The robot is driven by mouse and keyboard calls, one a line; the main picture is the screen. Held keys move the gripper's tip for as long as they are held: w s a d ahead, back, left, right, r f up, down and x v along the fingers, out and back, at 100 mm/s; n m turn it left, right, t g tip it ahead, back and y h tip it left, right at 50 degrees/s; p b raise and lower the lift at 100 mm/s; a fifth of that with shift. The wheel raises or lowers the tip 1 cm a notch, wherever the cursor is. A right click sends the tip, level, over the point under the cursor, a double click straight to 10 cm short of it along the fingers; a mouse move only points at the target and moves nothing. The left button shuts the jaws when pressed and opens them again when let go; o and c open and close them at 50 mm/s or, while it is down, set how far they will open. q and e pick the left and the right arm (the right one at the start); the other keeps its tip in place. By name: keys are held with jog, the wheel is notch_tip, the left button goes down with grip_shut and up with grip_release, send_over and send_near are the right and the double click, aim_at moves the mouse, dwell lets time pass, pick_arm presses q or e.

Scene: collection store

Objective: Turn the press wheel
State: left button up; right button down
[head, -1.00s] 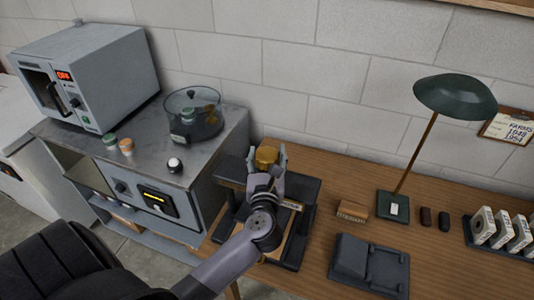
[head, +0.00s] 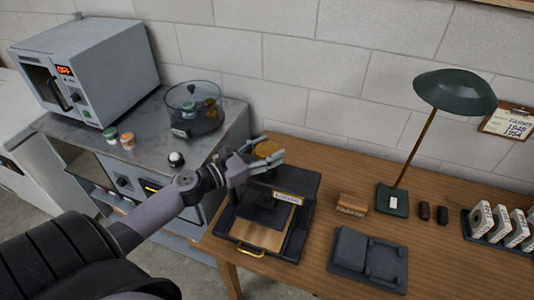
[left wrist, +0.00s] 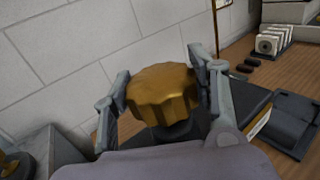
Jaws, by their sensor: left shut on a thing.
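The press wheel (head: 266,149) is a brass, lobed knob on top of the dark press (head: 311,222). In the left wrist view the wheel (left wrist: 163,92) fills the middle, on a short dark stem. My left gripper (head: 262,155) comes from the left and is shut on the wheel, with a finger on each side of it. The press stands on the wooden table, with a brass handle (head: 251,252) at its front and a small label below the wheel. My right gripper is not in view.
A grey cabinet (head: 230,115) with a glass-lidded drum (head: 194,110) and small jars stands close left. Right of the press are a wooden block (head: 351,204), a dark pad (head: 368,261) and a green lamp (head: 455,90). The table front right is clear.

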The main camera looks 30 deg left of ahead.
aim_at(266, 148)
pick_arm(q)
jog(key=m+g+h+b, duration=0.8)
jog(key=h, duration=0.1)
jog(key=shift+w+a+f, duration=0.1)
jog(key=shift+w+a, duration=0.05)
jog(key=m+g+h+b, duration=0.2)
jog(key=m+g+b, duration=0.1)
jog(key=g, duration=0.2)
jog(key=shift+m+g, duration=0.3)
jog(key=shift+m, duration=0.1)
jog(key=m+g+b, duration=0.3)
jog(key=g+b, duration=0.1)
jog(key=shift+f+g+h+b, duration=0.1)
jog(key=shift+g+h+b, duration=0.2)
jog(key=shift+g+b, duration=0.1)
jog(key=shift+r+m+g+b, duration=0.2)
jog(key=shift+m+g+b, duration=0.5)
jog(key=shift+g+b, duration=0.3)
jog(key=o, duration=1.2)
jog(key=shift+r, duration=0.1)
notch_tip(266, 148, up, 10)
jog(key=shift+f, duration=0.1)
